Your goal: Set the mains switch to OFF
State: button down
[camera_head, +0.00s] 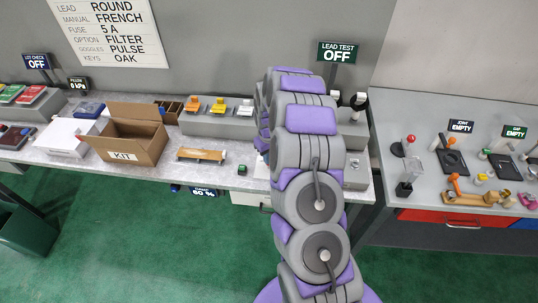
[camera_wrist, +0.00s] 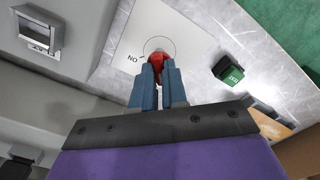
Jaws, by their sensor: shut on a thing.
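In the wrist view, a white plate (camera_wrist: 130,45) on the grey worktop bears a thin circle and a label that reads "NO" in this view, which looks like ON upside down. A red handle (camera_wrist: 158,58) stands at the circle and looks like the mains switch's handle. My gripper (camera_wrist: 160,72) has its blue-grey fingers closed on this red handle, over the plate. The fingers hide part of the handle and the plate, so the handle's exact setting cannot be told. In the head view my arm hides the gripper and the switch.
A dark green block (camera_wrist: 228,70) lies beside the plate; it also shows in the head view (camera_head: 242,169). A grey box with a small window (camera_wrist: 40,32) stands at upper left in the wrist view. The KIT carton (camera_head: 125,135) and wooden piece (camera_head: 201,155) are further left on the bench.

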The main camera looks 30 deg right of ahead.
jog(key=shift+s+f+n, duration=0.1)
jog(key=shift+s+n, duration=0.1)
jog(key=shift+n, duration=0.3)
jog(key=c, duration=1.4)
grip_release()
jog(key=shift+s, duration=0.1)
jog(key=shift+o, duration=1.2)
jog(key=shift+d, duration=0.1)
notch_tip(320, 180, up, 17)
jog(key=p, duration=0.1)
jog(key=shift+w+r, duration=0.2)
jog(key=shift+w, duration=0.05)
